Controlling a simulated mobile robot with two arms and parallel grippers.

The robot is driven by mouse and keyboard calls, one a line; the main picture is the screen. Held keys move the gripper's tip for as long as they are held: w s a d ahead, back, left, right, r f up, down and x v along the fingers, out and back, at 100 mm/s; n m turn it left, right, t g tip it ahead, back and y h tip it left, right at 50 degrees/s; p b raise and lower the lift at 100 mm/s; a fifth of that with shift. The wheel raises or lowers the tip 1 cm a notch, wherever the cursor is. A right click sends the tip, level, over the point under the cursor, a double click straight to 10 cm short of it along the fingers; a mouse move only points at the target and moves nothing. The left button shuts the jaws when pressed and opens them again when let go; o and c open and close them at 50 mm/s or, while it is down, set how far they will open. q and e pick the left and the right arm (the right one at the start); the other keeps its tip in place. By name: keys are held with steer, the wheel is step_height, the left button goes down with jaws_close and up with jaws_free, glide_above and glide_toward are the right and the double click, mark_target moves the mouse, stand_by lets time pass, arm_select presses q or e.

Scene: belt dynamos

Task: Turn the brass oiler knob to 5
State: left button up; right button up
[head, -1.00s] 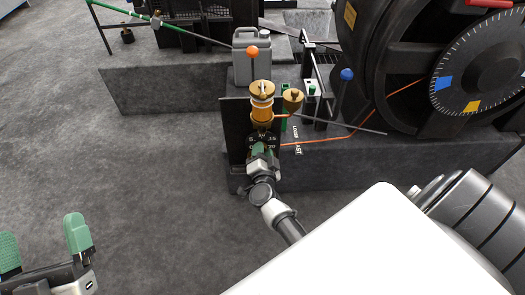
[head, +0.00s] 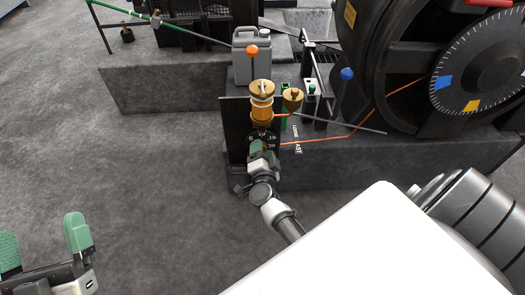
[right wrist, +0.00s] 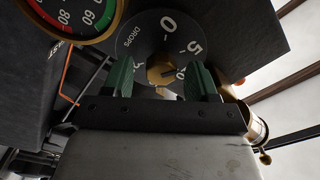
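The brass oiler (head: 262,95), with an amber body, stands on a dark upright plate in the head view. Its dark dial (right wrist: 163,35) reads DROPS, with 0 at the top and 5 to its upper right in the right wrist view. The brass knob (right wrist: 163,74) is at the dial's centre; its pointer direction is unclear. My right gripper (right wrist: 161,80) is open, its green fingertips on either side of the knob, with a visible gap on the left. In the head view it hides the lower dial (head: 262,135). My left gripper (head: 43,243) is open and empty at lower left.
A round gauge (right wrist: 75,12) is close at upper left in the right wrist view. A brass cup (head: 292,98), a blue-knobbed lever (head: 346,75) and a grey can (head: 255,55) stand near the oiler. The large dark wheel (head: 400,70) is to the right. Open floor lies left.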

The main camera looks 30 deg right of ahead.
arm_select(q)
step_height(320, 180, down, 7)
steer(key=w+g+y+p, duration=0.1)
steer(key=g+y+p, duration=0.1)
steer(key=g, duration=0.4)
steer(key=shift+w+a+g+p, duration=0.3)
steer(key=shift+w+a, duration=0.05)
steer(key=shift+a, duration=0.1)
arm_select(e)
steer(key=v, duration=1)
steer(key=shift+s+a, duration=0.2)
steer(key=shift+s, duration=0.15)
